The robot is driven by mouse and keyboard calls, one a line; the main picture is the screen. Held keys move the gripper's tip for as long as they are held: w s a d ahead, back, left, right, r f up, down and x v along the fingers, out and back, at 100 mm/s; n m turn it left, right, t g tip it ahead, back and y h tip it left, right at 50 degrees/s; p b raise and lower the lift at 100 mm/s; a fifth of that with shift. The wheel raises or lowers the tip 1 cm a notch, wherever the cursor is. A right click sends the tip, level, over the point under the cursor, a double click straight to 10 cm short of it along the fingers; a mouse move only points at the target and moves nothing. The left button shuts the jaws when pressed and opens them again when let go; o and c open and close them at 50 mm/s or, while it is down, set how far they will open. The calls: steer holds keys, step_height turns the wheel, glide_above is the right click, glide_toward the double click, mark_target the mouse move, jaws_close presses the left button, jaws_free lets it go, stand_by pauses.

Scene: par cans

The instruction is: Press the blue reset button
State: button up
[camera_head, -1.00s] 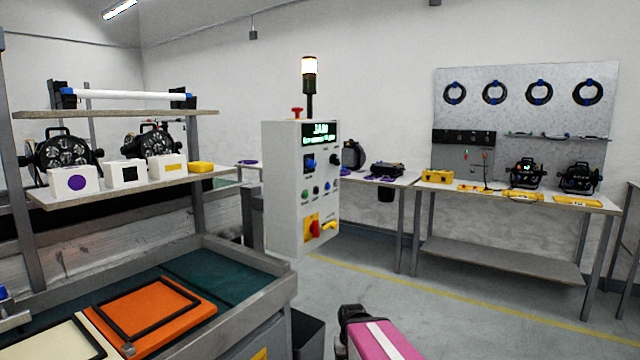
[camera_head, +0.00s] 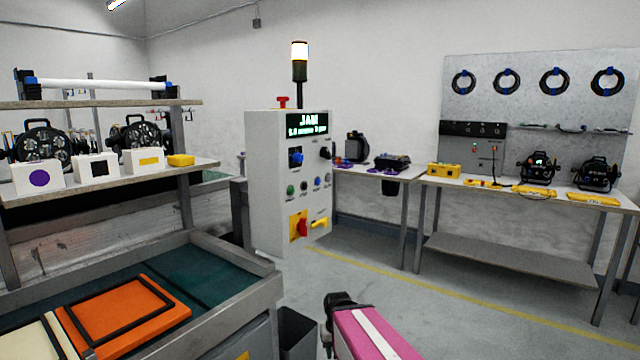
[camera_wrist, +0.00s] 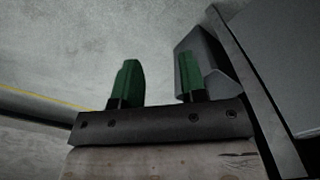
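The control box (camera_head: 278,215) is a white panel in the middle of the head view. Its screen (camera_head: 307,124) reads "JAM" in green. A row of small buttons sits below, including a green button (camera_head: 291,190) and a small bluish button (camera_head: 317,182); their labels are too small to read. A larger blue knob (camera_head: 296,157) sits above the row. A red and yellow switch (camera_head: 300,227) is lower. My gripper (camera_wrist: 158,80) shows two green fingertips, apart and empty, in the wrist view. It is away from the panel, over the floor.
A workbench (camera_head: 235,292) with an orange tray (camera_head: 125,318) is at left, under a shelf (camera_head: 110,183) with lamps and boxes. A dark bin (camera_head: 298,333) stands below the panel. Tables (camera_head: 520,190) line the back wall. The floor to the right is clear.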

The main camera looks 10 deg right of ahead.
steer(key=shift+w+r, duration=0.2)
steer(key=shift+w, duration=0.15)
steer(key=c, duration=0.5)
steer(key=w+r+m+y, duration=0.1)
steer(key=w+r, duration=0.1)
steer(key=w+r+t+y, duration=0.1)
steer(key=w+r, duration=0.1)
steer(key=w+r+m+t+y, duration=0.1)
steer(key=w+r, duration=0.1)
steer(key=shift+w+a+r+m+y, duration=0.1)
steer(key=shift+w+r+m+y, duration=0.2)
jaws_close()
steer(key=w+d+r+m+t+y, duration=0.2)
steer(key=w+d+r+t+y, duration=0.1)
steer(key=r, duration=1)
steer(key=w+d+r+m+t+y, duration=0.2)
steer(key=w+r, duration=0.4)
steer(key=r, duration=0.7)
steer(key=w+d+r+m+t+y, duration=0.2)
steer(key=w+d+r+t+y, duration=0.2)
steer(key=r, duration=0.9)
steer(key=d+t, duration=0.1)
steer(key=d, duration=0.1)
steer(key=shift+w+d+r+t, duration=0.15)
steer(key=shift+d+r+t, duration=0.1)
steer(key=shift+d+t, duration=0.1)
